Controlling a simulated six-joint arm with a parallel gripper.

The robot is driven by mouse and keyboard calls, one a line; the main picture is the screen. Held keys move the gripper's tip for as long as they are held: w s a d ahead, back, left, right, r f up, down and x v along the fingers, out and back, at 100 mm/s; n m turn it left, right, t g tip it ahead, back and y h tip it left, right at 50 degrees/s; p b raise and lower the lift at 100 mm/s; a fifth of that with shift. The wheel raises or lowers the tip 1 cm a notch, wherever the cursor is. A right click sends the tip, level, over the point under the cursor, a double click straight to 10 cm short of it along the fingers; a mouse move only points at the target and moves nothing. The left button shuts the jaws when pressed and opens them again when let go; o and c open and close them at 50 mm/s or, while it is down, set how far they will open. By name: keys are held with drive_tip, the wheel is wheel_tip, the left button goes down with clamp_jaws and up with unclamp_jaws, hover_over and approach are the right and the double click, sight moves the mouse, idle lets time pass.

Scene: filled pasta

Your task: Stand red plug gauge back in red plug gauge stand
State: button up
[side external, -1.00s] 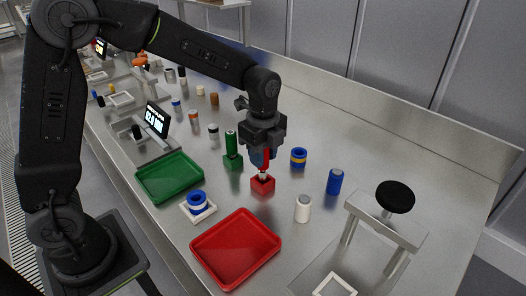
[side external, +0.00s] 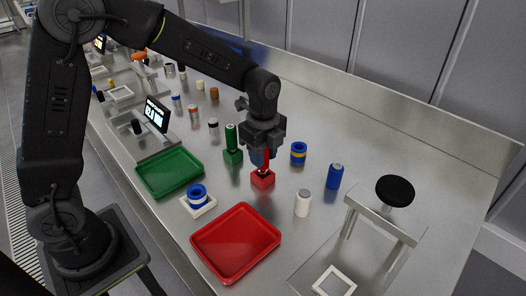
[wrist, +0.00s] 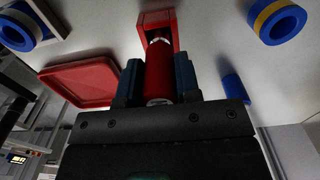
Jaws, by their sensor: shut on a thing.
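The red plug gauge (side external: 266,157) is upright between the fingers of my gripper (side external: 262,158), which is shut on its red handle. The handle and its pale metal lower end also show in the wrist view (wrist: 160,72). The red plug gauge stand (side external: 262,181) is a small red block on the bench directly below; in the wrist view it is at the top (wrist: 158,18). The gauge's lower end is at the stand's top opening and looks partly inside; how deep is hidden.
A green gauge in a green stand (side external: 233,157) is close on the left. A blue-yellow ring (side external: 298,153), blue cylinder (side external: 334,177) and white cylinder (side external: 303,203) are to the right. A red tray (side external: 236,270) and green tray (side external: 170,190) are in front.

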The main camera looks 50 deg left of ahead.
drive_tip(key=shift+f, duration=0.3)
idle(0.4)
drive_tip(key=o, duration=1.1)
drive_tip(key=shift+r, duration=0.1)
wheel_tip(320, 180, up, 13)
drive_tip(key=shift+f, duration=0.1)
drive_tip(key=s+a+n+t, duration=0.1)
drive_tip(key=s+n+t, duration=0.1)
drive_tip(key=s+n, duration=0.4)
drive_tip(key=s+a+n+t, duration=0.1)
drive_tip(key=s+n, duration=0.5)
drive_tip(key=s, duration=0.1)
drive_tip(key=s+a+n+t, duration=0.2)
drive_tip(key=s+n, duration=0.4)
drive_tip(key=s, duration=0.1)
drive_tip(key=shift+s+a+r+t, duration=0.1)
drive_tip(key=shift+r+t, duration=0.2)
